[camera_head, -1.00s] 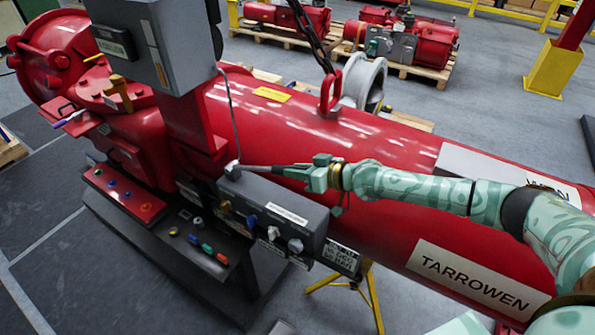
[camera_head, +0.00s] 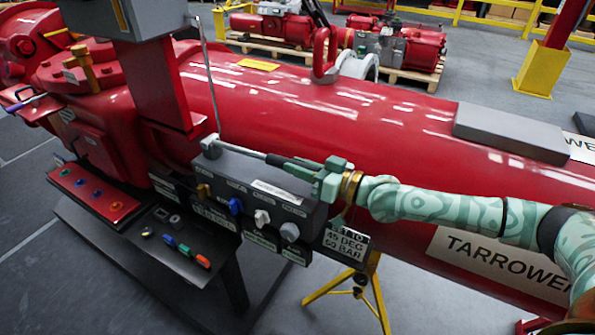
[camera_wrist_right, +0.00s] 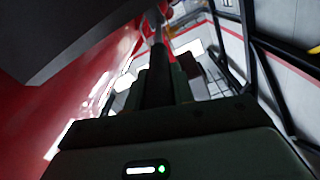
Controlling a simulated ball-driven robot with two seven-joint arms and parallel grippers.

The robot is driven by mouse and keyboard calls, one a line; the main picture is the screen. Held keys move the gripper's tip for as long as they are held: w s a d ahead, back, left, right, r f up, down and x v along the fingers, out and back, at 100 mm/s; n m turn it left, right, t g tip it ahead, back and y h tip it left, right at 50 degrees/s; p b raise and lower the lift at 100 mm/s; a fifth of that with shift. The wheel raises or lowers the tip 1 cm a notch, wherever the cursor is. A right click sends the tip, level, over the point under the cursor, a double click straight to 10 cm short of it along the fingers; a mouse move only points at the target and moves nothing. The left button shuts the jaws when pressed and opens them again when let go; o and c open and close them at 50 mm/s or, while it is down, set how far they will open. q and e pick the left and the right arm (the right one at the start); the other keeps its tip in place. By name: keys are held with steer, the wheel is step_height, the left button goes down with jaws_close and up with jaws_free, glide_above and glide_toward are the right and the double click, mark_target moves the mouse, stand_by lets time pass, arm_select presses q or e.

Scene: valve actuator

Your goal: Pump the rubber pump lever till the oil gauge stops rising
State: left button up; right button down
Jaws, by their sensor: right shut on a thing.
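The pump lever (camera_head: 243,150) is a thin metal rod with a black rubber grip at its right end. It comes out of a small grey pivot block (camera_head: 211,147) on top of the dark control box (camera_head: 262,205). My right gripper (camera_head: 318,174) is shut on the lever's black grip, and the lever slopes slightly down to the right. In the right wrist view the black grip (camera_wrist_right: 158,75) runs straight ahead from between the fingers. No oil gauge can be made out in these frames. My left gripper is not in view.
A black shelf (camera_head: 165,262) below holds small coloured parts. The large red cylinder (camera_head: 370,120) lies close behind my right arm. A yellow stand (camera_head: 372,290) is below.

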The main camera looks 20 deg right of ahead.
steer(key=shift+f, duration=0.1)
steer(key=c, duration=1.2)
jaws_free()
steer(key=p+v, duration=0.1)
steer(key=v, duration=1.5)
steer(key=shift+s+d, duration=0.1)
steer(key=shift+d, duration=0.05)
steer(key=shift+c, duration=0.2)
